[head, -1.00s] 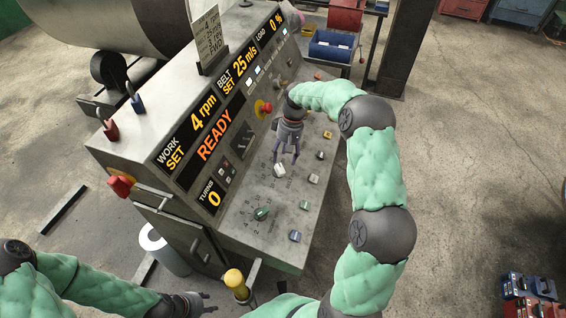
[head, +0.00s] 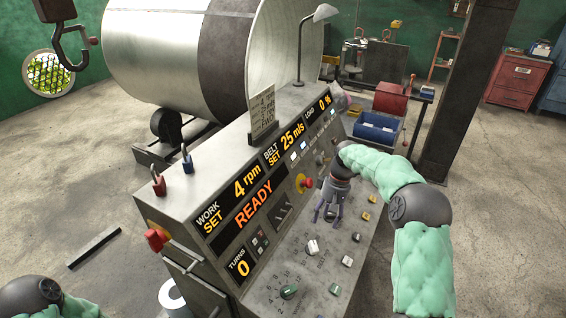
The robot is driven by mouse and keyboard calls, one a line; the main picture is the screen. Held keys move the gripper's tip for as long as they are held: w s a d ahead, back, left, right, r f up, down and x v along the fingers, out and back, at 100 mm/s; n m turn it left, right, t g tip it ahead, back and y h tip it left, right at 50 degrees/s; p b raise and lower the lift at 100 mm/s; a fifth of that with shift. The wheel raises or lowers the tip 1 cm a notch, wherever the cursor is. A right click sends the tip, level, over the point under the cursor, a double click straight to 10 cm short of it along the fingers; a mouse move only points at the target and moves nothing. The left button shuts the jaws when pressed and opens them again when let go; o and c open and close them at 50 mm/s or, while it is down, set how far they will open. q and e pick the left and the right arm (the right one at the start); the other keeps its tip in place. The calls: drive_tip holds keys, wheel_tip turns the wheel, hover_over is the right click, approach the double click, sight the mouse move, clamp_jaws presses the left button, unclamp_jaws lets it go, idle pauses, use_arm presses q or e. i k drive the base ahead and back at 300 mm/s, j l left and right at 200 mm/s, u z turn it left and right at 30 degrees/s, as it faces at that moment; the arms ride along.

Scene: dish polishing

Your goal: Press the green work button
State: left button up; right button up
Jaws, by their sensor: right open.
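A sloped grey control panel (head: 262,297) carries a small green button (head: 335,289) low on its deck, right of a larger dark green knob (head: 289,291). Its label is too small to read. My right gripper (head: 327,214) is open and empty, fingers pointing down over the deck. It is up-panel from the green button and apart from it, above and behind a white-topped knob (head: 312,247). My left gripper is out of view; only part of my left arm shows at bottom left.
Pale buttons (head: 347,261) and yellow buttons (head: 364,216) stand on the deck. A red emergency knob (head: 304,183) is just left of my right gripper. The display (head: 254,203) reads READY. A large metal drum (head: 185,55) stands behind the panel.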

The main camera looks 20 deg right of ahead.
sight(335, 289)
drive_tip(key=k+l, duration=0.25)
drive_tip(key=k, duration=0.25)
drive_tip(key=k+l, duration=0.2)
drive_tip(key=k, duration=0.25)
